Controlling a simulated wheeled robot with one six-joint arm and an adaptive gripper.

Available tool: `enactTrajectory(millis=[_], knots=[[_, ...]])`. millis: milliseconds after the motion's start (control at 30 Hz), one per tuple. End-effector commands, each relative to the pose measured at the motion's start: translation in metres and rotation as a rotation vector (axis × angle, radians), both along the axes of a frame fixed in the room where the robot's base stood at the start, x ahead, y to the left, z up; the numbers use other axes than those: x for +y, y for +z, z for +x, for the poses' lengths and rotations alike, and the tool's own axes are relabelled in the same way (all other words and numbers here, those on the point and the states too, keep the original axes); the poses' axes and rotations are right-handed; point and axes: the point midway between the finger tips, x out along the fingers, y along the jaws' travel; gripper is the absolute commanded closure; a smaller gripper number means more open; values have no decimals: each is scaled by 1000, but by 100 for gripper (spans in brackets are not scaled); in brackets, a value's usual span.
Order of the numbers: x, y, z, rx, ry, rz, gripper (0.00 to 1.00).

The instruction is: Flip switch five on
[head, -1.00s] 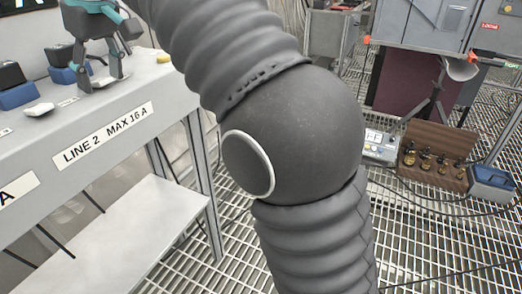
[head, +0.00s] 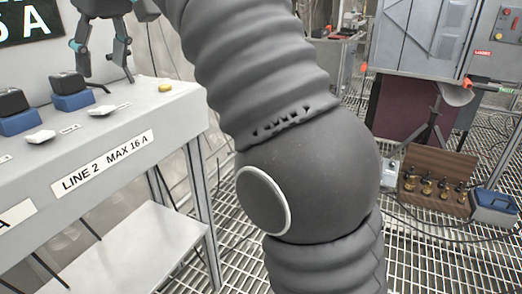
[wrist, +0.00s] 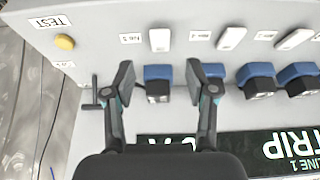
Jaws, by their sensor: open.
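My gripper (head: 103,76) is open and empty above the bench, a little behind the switch. In the wrist view its two fingers (wrist: 160,84) stand apart on either side of the blue socket with a black plug (wrist: 158,73) in line with switch five. The switch lies beyond the fingertips, apart from them.
More white rockers (wrist: 231,38) and blue sockets (wrist: 256,72) line the grey bench beside switch five. A yellow test button (head: 165,87) sits at the bench's right end. A dark sign (head: 32,20) stands behind. A wooden rack (head: 436,180) and blue box (head: 494,206) are far right.

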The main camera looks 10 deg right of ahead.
Motion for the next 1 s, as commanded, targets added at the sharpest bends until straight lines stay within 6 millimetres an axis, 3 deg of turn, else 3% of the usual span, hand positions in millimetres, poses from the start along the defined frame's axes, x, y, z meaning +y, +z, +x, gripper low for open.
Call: enactTrajectory(millis=[33, 367, 1000], knots=[[-2, 12, -2, -2, 0, 1, 44], [-14, 49, -12, -1, 1, 1, 44], [-80, 16, -17, -9, -200, 18, 44]])
